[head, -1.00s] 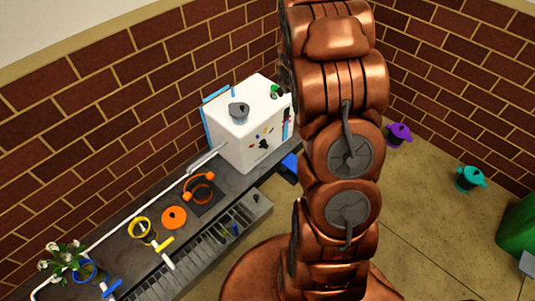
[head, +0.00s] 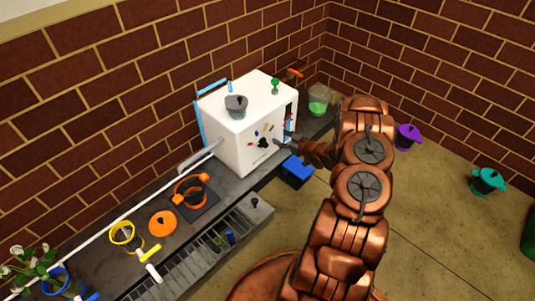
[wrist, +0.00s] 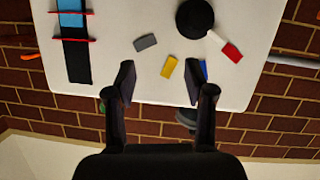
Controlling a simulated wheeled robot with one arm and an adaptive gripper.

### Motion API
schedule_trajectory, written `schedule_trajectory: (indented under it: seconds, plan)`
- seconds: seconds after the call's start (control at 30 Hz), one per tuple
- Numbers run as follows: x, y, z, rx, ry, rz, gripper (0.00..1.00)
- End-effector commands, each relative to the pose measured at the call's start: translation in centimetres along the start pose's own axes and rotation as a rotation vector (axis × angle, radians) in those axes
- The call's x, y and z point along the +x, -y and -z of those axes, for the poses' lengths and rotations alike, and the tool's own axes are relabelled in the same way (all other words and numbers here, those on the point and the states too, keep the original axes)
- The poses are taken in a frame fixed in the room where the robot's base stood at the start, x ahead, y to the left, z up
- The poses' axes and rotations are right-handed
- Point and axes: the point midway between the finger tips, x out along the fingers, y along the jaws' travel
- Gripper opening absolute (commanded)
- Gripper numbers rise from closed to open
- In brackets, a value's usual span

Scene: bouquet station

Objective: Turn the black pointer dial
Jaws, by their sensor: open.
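The black dial (head: 263,143) is on the front face of the white box (head: 233,147). Coloured marks surround it. Grey, yellow and blue marks also show. My gripper (wrist: 159,82) is open and empty in front of the box face, apart from the dial. In the head view my gripper (head: 283,145) is just right of the dial.
A black slot strip with red bars and a blue block (wrist: 72,20) is beside the dial on the face. A grey pot (head: 236,106) and green knob (head: 275,86) sit on the box top. A blue bin (head: 297,170) is below. Orange and yellow items line the counter left.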

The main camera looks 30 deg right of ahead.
Motion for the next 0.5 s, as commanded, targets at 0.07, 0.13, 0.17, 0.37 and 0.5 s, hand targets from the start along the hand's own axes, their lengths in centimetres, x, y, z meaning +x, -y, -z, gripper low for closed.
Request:
schedule_trajectory:
  seconds: [0.07,0.13,0.17,0.37,0.5]
  plan:
    - [0.2,1.3,-3.0,0.036,-0.069,0.016,0.54]
    - [0.0,2.2,-4.2,0.060,-0.131,0.028,0.54]
    - [-0.1,2.5,-4.6,0.070,-0.154,0.032,0.54]
    - [-0.7,4.0,-6.1,0.116,-0.277,0.048,0.54]
    - [-0.7,4.5,-6.3,0.128,-0.308,0.052,0.54]
